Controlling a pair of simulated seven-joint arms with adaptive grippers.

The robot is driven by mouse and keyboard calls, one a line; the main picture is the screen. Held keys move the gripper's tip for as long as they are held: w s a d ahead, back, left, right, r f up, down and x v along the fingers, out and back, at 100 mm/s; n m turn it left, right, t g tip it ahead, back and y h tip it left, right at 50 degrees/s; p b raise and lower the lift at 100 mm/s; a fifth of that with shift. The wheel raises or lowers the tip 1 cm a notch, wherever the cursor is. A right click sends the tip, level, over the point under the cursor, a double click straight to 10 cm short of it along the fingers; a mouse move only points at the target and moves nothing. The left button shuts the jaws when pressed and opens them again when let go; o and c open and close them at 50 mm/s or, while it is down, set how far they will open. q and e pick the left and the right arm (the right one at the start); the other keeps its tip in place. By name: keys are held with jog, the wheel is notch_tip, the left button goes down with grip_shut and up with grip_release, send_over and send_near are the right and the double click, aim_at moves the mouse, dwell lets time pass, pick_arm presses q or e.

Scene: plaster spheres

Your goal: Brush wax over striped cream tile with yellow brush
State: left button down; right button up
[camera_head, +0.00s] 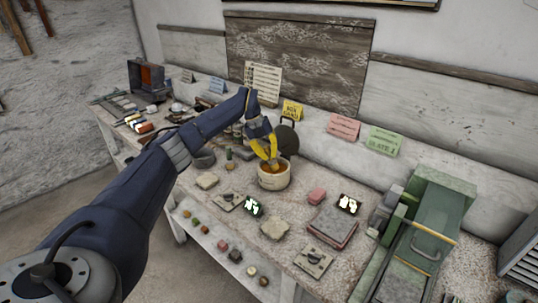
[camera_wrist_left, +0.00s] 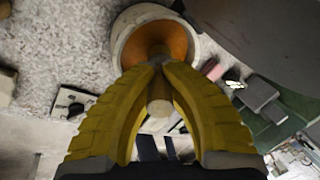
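My left gripper (camera_head: 268,156) has yellow fingers and points down over a cream pot (camera_head: 272,181) of amber wax (camera_head: 266,168). In the left wrist view the fingertips of the left gripper (camera_wrist_left: 157,64) close on a pale tan round handle (camera_wrist_left: 160,92), apparently the brush; its bristles are hidden. The pot (camera_wrist_left: 126,32) lies right beyond the fingertips. I cannot make out which is striped. My right gripper is out of view.
A dark round-bodied vessel (camera_head: 287,138) stands close behind the pot. A stack of slabs (camera_head: 333,226), a pink block (camera_head: 317,195) and a green machine (camera_head: 428,230) are to the right. Bare speckled bench shows between the tiles.

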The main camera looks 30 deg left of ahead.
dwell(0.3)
pick_arm(q)
jog(key=shift+r, duration=3.45)
jog(key=shift+m, duration=0.3)
